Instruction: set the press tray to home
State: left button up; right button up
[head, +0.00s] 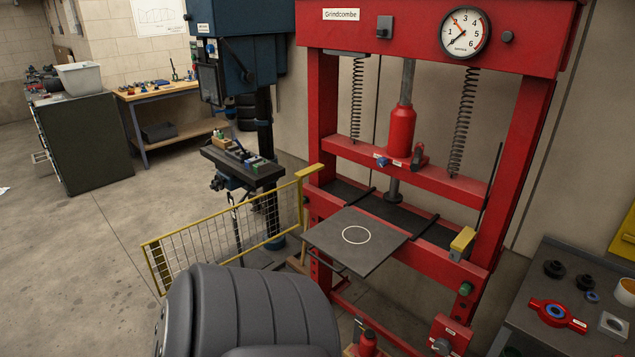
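The press tray (330,249) is a flat dark grey plate with a white circle outlined on it. It juts out toward me from the front of the red press frame (321,100), at the level of the dark press bed (397,215). The press ram (401,130) is above and behind the tray, with its foot raised over the bed. The circle is in front of the ram, not under it. Nothing lies on the tray. Neither of my grippers shows in the head view.
A yellow mesh guard (212,241) stands open to the left of the press. A yellow block (462,241) sits at the press's right front. A bench (520,318) with parts is at the right. A blue drill press (246,60) stands behind left. Floor at far left is clear.

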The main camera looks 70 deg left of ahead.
aim_at(356, 241)
jog(key=u, duration=2.2)
